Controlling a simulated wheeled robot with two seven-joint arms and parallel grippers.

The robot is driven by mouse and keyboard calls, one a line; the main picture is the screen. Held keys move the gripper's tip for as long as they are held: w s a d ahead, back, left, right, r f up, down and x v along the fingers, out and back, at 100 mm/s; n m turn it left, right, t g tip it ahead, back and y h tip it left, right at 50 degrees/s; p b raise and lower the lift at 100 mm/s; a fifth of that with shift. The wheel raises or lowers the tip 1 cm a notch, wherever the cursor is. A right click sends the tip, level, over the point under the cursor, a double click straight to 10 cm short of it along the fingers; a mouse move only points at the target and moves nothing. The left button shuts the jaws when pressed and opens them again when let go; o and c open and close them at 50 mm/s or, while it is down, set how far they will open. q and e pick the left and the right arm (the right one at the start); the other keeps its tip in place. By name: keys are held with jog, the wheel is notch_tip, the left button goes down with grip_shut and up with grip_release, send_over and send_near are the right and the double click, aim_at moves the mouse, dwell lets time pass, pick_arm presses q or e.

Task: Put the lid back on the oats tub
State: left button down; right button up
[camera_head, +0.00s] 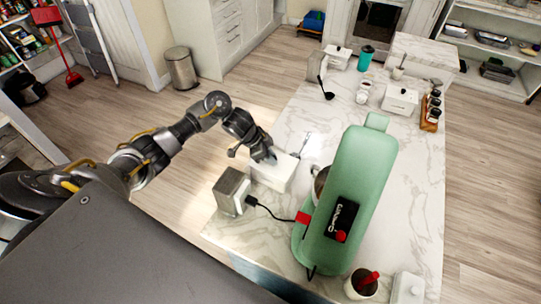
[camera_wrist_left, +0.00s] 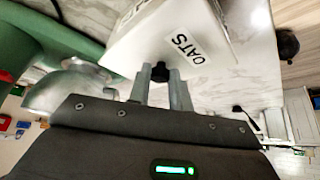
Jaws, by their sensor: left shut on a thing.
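The oats tub (camera_head: 272,177) is a white box on the marble counter, left of the green stand mixer. In the left wrist view its OATS label (camera_wrist_left: 187,45) shows close up. My left gripper (camera_head: 267,155) is at the top of the tub, pointing down. In the left wrist view its two fingers are shut on the small black knob (camera_wrist_left: 160,73) of the white lid. The lid is at the tub, but I cannot tell whether it sits flush on the rim or a little above it. My right gripper is not in view.
The mint green mixer (camera_head: 355,190) stands close to the right of the tub. A grey metal toaster-like box (camera_head: 232,188) with a black cord is at the near left. White lidded boxes (camera_head: 399,99), a ladle (camera_head: 327,92) and a teal cup (camera_head: 365,58) stand farther back.

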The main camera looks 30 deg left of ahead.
pick_arm(q)
jog(key=c, duration=0.7)
grip_release()
notch_tip(320, 180, up, 5)
jog(key=p, duration=0.5)
jog(key=shift+r+p, duration=1.05)
jog(key=shift+c, duration=0.5)
grip_shut()
